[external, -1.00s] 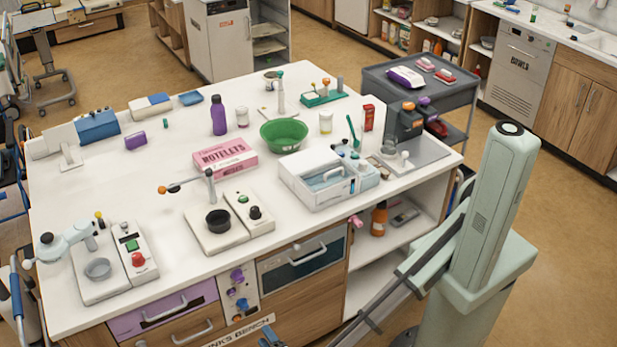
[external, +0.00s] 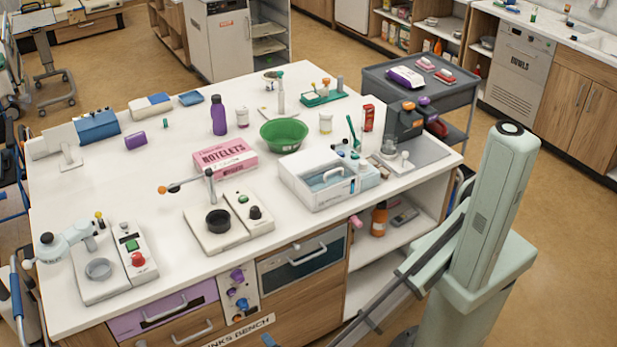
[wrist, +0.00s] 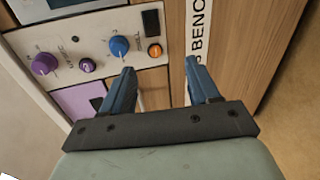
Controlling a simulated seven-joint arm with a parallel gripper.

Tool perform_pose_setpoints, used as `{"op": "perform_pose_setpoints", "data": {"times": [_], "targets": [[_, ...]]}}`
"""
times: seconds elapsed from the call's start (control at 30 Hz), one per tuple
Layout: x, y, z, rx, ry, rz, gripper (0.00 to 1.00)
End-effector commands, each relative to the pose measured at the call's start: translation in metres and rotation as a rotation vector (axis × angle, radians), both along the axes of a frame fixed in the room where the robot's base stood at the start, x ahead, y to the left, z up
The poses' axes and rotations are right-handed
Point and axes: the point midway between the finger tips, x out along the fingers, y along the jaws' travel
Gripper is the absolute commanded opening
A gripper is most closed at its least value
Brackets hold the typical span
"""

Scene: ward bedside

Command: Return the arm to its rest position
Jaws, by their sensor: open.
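My gripper (wrist: 158,82) shows in the wrist view with its two blue fingers apart and nothing between them. It faces the wooden front of the bench, near the knob panel and the white label strip. In the external view only a small blue tip of my gripper (external: 268,340) shows at the bottom edge, below the bench label. My pale green column and a dark arm link stand at the right of the external view. The rest of the arm is out of frame.
The bench front has a panel (wrist: 88,50) with purple and blue knobs, a purple drawer (external: 165,308) and a drawer with a metal handle (external: 302,262). The white benchtop (external: 130,215) holds many items. Open floor (external: 565,265) lies at the right.

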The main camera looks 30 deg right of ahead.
Motion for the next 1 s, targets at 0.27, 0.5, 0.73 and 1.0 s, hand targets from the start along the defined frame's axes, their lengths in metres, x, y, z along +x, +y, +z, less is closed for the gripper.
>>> {"op": "perform_pose_setpoints", "data": {"times": [0.27,0.5,0.73,1.0], "targets": [[-0.023,-0.047,-0.041,-0.142,0.317,-0.010,0.60],[-0.049,-0.103,-0.077,-0.223,0.576,-0.025,0.60],[-0.042,-0.172,-0.106,-0.243,0.807,-0.121,0.60],[-0.015,-0.252,-0.126,-0.187,1.028,-0.300,0.60]]}}
